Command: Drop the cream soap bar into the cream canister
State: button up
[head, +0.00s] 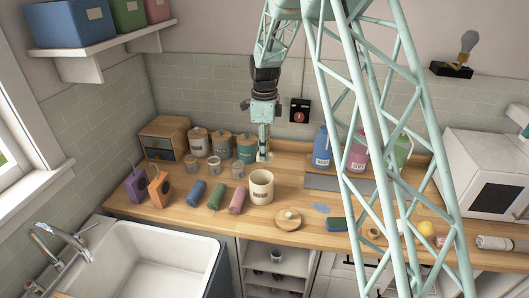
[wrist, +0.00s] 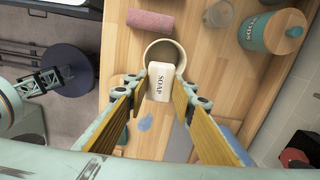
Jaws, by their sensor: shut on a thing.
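The cream soap bar (wrist: 160,82), marked SOAP, is between the fingertips of my gripper (wrist: 162,76) in the wrist view. My gripper, which also shows in the head view (head: 263,148), is shut on the bar and points down. The cream canister (head: 261,190) stands upright and open on the wooden counter. In the wrist view, the bar covers part of the canister's near rim, and the mouth (wrist: 165,50) shows beyond it. In the head view, the bar appears above the canister's rim, apart from it. A round wooden lid (head: 288,219) lies on the counter in front of the canister.
A pink rolled towel (head: 237,200) lies left of the canister. Lidded canisters (head: 246,147) stand behind. A blue puddle (head: 321,208) and a sponge (head: 336,224) are to the right. Bottles (head: 322,150) stand at the back. The sink (head: 160,262) is front left.

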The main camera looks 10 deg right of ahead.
jog(key=shift+f, duration=0.15)
jog(key=shift+f+b, duration=1.15)
jog(key=shift+f, duration=1.65)
jog(key=o, duration=0.9)
notch_tip(320, 180, up, 12)
jog(key=shift+f, duration=0.1)
